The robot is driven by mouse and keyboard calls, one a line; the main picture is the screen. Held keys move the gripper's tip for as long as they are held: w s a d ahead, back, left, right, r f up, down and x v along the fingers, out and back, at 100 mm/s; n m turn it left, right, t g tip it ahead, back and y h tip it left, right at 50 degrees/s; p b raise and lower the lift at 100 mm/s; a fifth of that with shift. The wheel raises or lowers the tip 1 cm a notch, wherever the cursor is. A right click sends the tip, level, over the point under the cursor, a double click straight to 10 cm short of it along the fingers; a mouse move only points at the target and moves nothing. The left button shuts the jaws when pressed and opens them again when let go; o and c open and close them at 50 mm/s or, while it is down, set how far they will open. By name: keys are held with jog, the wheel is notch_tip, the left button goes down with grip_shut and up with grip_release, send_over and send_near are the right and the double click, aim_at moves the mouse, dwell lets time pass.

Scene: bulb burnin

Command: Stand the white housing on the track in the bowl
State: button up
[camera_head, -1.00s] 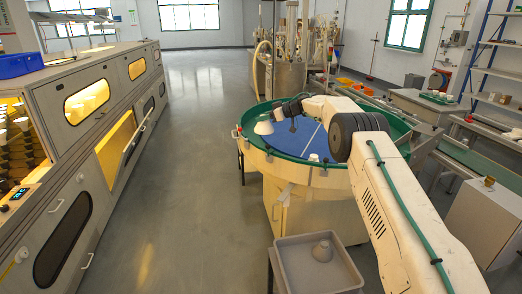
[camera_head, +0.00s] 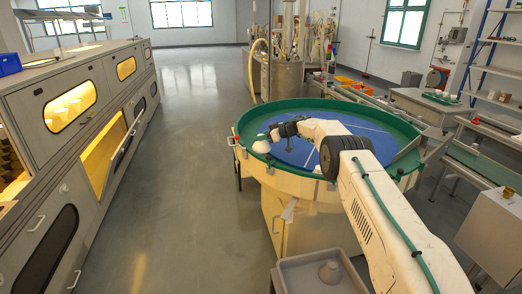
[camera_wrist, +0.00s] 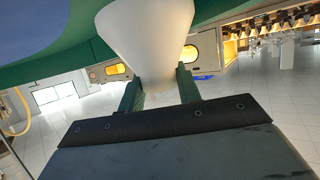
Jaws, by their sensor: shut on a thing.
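The white housing (camera_head: 262,147) is at the left side of the round bowl (camera_head: 400,131), in front of its green inner edge band. My gripper (camera_head: 271,137) is shut on it. In the wrist view, the housing (camera_wrist: 146,35) flares upward in the picture, its narrow end between the two green fingers of my gripper (camera_wrist: 160,88). The green band (camera_wrist: 70,62) and blue floor of the bowl show behind it. I cannot tell whether the housing touches the track. My arm hides part of the bowl's right side.
A grey tray (camera_head: 290,276) with a pale cone-shaped piece (camera_head: 330,271) stands in front of the bowl. A long cabinet (camera_head: 85,130) with yellow windows and an open flap lines the left. Machinery (camera_head: 285,80) stands behind the bowl. The aisle floor (camera_head: 200,130) is clear.

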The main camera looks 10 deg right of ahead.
aim_at(261, 147)
jog(key=shift+f, duration=2.75)
jog(key=shift+f, duration=0.15)
jog(key=o, duration=0.7)
